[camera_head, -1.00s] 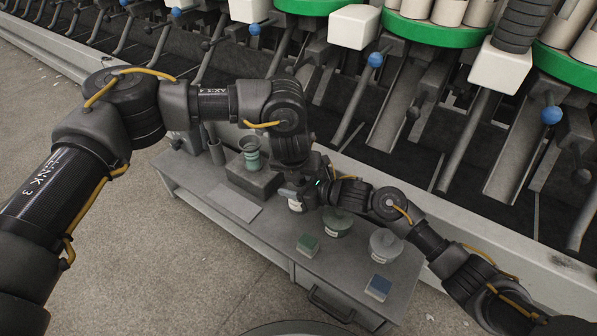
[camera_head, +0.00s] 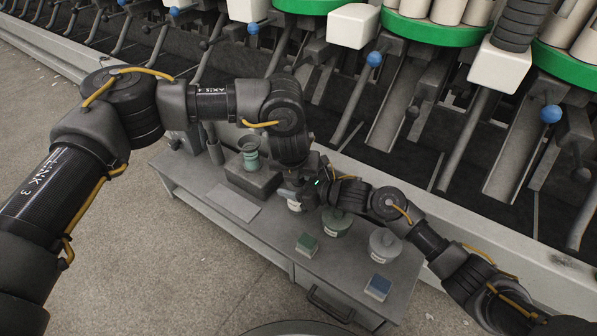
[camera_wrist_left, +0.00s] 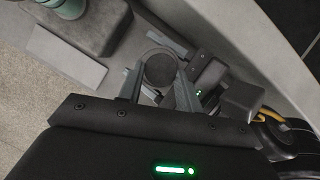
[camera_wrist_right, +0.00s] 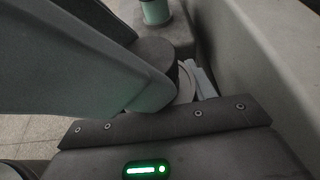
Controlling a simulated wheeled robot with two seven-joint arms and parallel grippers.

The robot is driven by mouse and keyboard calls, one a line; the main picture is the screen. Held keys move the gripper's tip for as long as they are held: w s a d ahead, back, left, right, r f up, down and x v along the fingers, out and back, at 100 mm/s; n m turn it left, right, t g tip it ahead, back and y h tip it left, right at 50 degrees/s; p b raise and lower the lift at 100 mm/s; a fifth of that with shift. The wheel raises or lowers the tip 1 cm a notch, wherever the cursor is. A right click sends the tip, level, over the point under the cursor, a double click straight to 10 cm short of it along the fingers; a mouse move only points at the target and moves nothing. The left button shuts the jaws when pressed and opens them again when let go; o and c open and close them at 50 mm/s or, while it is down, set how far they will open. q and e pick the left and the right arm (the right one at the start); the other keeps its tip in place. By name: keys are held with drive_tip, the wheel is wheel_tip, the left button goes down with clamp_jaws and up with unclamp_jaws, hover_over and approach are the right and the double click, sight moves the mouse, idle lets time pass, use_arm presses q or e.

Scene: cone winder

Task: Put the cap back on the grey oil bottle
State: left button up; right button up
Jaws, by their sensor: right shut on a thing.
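The grey oil bottle (camera_head: 295,206) shows low between my two grippers in the head view, its pale label facing forward; its top is hidden there. A dark round cap (camera_wrist_left: 160,69) lies between the fingers of my left gripper (camera_wrist_left: 158,90) in the left wrist view; whether they touch it is unclear. In the right wrist view the dark cap (camera_wrist_right: 156,58) appears over a pale round rim (camera_wrist_right: 186,84); I cannot tell whether it is seated. My right gripper (camera_head: 318,194) is shut at the bottle from the right, its grip mostly hidden.
A flat grey plate (camera_head: 234,203) lies left. The winding machine (camera_head: 420,90) runs behind.

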use_arm(q)
drive_tip(key=shift+s+a+r, duration=0.1)
drive_tip(key=shift+s+r, duration=0.95)
drive_tip(key=shift+s, duration=0.1)
drive_tip(key=shift+w+r, duration=0.1)
drive_tip(key=shift+w, duration=0.05)
drive_tip(key=c, duration=0.6)
drive_tip(key=shift+x, duration=1.1)
